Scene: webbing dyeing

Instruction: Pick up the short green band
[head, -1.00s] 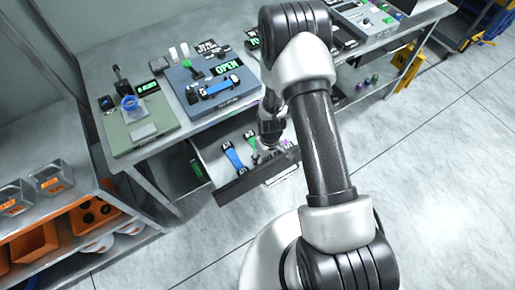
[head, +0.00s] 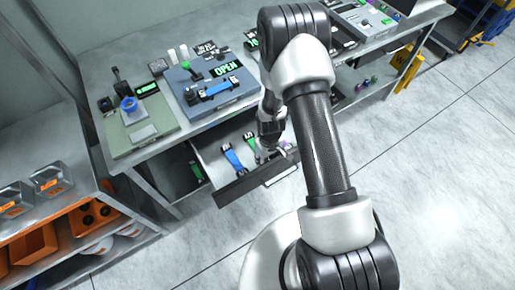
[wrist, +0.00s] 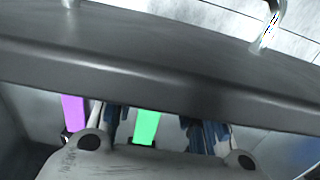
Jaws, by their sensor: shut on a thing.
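The open drawer (head: 226,183) under the worktable holds coloured bands. In the wrist view, a bright green band (wrist: 146,127) lies between the two dark fingers of my gripper (wrist: 160,130), which is shut on it. The drawer's front wall crosses that view and hides the band's far end. In the head view, a strip of green band (head: 251,142) shows just left of my gripper (head: 268,154), whose fingertips are hard to make out. A blue band (head: 233,159) lies further left. A purple band (wrist: 73,112) lies left of my gripper in the wrist view.
The drawer's front wall and handle (head: 281,176) stand close to my gripper. Above are a blue-grey station with an OPEN sign (head: 226,68) and a green station (head: 145,136). A shelf with orange bins (head: 35,241) stands at left.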

